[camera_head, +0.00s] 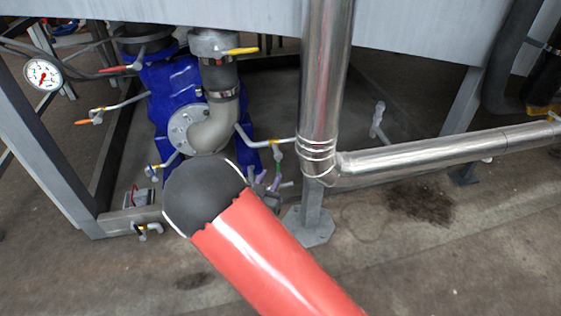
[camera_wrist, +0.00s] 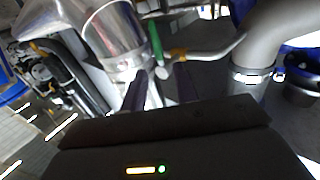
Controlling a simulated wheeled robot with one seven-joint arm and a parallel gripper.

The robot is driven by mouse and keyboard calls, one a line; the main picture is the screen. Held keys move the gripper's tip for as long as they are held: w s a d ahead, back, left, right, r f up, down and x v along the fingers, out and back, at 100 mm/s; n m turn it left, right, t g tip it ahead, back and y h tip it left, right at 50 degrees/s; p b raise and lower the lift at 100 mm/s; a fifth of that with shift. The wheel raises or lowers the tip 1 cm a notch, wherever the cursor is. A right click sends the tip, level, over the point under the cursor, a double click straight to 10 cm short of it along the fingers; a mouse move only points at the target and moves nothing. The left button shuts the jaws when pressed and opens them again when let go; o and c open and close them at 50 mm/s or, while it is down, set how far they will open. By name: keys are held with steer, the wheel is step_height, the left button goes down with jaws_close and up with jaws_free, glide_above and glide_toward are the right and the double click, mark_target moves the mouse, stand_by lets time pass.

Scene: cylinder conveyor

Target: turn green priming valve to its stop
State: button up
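The green priming valve handle (camera_head: 278,167) shows small in the head view, below the thin pipe at the pump's right side. In the wrist view the green handle (camera_wrist: 155,40) points up and away, with the valve's metal end below it. My gripper (camera_wrist: 160,82) has its two dark purple fingers spread apart, with the metal end of the valve seen between their tips. I cannot tell whether the fingers touch it. In the head view my gripper (camera_head: 271,185) is partly hidden behind my own dark wrist and red arm.
A blue pump (camera_head: 172,95) stands behind the valve. A shiny vertical pipe (camera_head: 325,80) is close on the right, joined to a horizontal pipe (camera_head: 440,152). Yellow (camera_head: 243,50), red (camera_head: 113,68) and orange (camera_head: 90,121) handles sit around the pump. Open floor lies at the lower right.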

mark_target(278, 162)
steer(key=x, duration=0.7)
steer(key=shift+w, duration=0.25)
jaws_close()
